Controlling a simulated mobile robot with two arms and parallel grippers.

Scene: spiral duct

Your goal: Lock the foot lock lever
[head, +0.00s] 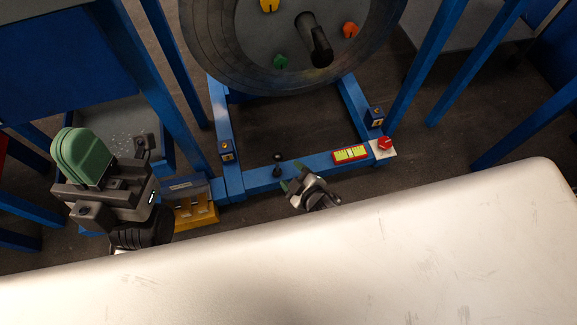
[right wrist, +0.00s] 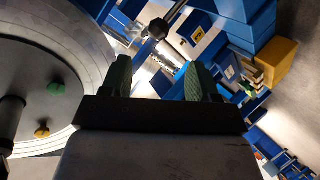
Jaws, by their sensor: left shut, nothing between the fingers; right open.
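A black knob on a rod, seemingly the same lever, shows in the right wrist view (right wrist: 157,30), beyond the fingertips. My left gripper (head: 82,155) is shut and empty at the far left, well away from the lever.
A large round wheel (head: 205,45) with coloured knobs stands above the frame. A red button (head: 384,143) and a yellow-and-red label (head: 350,154) sit right of the lever. A yellow block (head: 195,213) is to the left. A pale surface (head: 400,260) fills the foreground.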

